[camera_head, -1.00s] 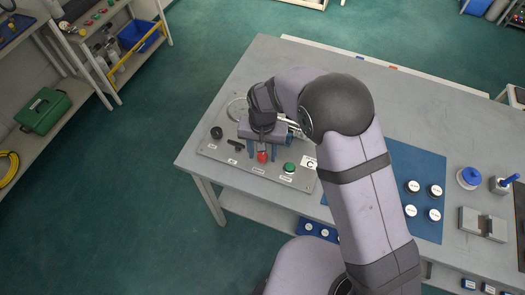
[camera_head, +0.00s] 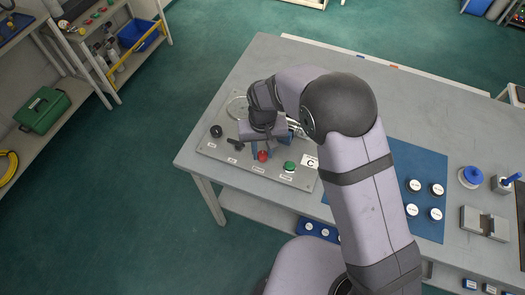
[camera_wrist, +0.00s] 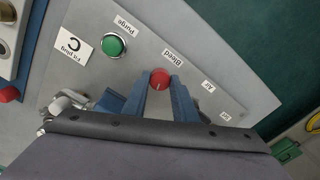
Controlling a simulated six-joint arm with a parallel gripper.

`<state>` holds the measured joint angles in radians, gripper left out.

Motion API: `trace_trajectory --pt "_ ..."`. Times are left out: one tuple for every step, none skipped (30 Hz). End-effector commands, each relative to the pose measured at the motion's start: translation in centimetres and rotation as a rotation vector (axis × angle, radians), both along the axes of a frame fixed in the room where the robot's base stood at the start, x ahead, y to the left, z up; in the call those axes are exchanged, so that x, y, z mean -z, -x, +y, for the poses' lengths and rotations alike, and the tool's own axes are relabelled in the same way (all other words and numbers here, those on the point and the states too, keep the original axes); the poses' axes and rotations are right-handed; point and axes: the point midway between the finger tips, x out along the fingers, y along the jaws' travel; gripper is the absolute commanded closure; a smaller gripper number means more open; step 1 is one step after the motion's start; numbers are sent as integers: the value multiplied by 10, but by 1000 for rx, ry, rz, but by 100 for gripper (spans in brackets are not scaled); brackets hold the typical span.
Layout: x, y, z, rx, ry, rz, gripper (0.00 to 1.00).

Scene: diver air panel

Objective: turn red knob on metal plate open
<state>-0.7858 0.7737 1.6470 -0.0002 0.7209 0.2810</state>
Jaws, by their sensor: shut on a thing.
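The red knob (camera_wrist: 160,79) sits on the metal plate (camera_wrist: 205,65) beside the "Bleed" label, between the blue fingers of my gripper (camera_wrist: 162,90) in the wrist view. The fingers are shut on it from both sides. In the head view the red knob (camera_head: 263,156) shows just in front of my gripper (camera_head: 258,150). The metal plate (camera_head: 220,150) lies flat on the table's left end. My gripper hides part of the plate. How far the knob is turned cannot be read clearly.
A green "Purge" knob (camera_wrist: 113,45) sits beside the red one. A black knob (camera_head: 216,131) and a black lever (camera_head: 236,143) are on the plate's left part. A "C" card (camera_head: 310,162) lies by the green knob. A blue mat (camera_head: 400,165) with round pieces lies right.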

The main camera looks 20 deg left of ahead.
Motion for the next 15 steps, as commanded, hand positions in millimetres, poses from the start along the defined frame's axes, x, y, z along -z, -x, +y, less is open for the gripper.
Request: trace_trajectory --pt "0 0 0 -42 0 -1 97" --pt "0 0 0 -70 0 -1 97" --pt "0 0 0 -109 0 -1 97" --pt "0 0 0 -137 0 -1 97" --pt "0 0 0 -166 0 -1 97" --pt "0 0 0 -204 0 -1 97" --pt "0 0 0 -232 0 0 97" --pt "0 0 0 -261 0 0 97" --pt "0 0 0 -299 0 0 97" --pt "0 0 0 -327 0 0 97" --pt "0 0 0 -356 0 0 97" --pt "0 0 0 -394 0 0 97" --pt "0 0 0 -422 0 -1 97" --pt "0 0 0 -450 0 -1 97" --pt "0 -1 0 -489 0 -1 97"
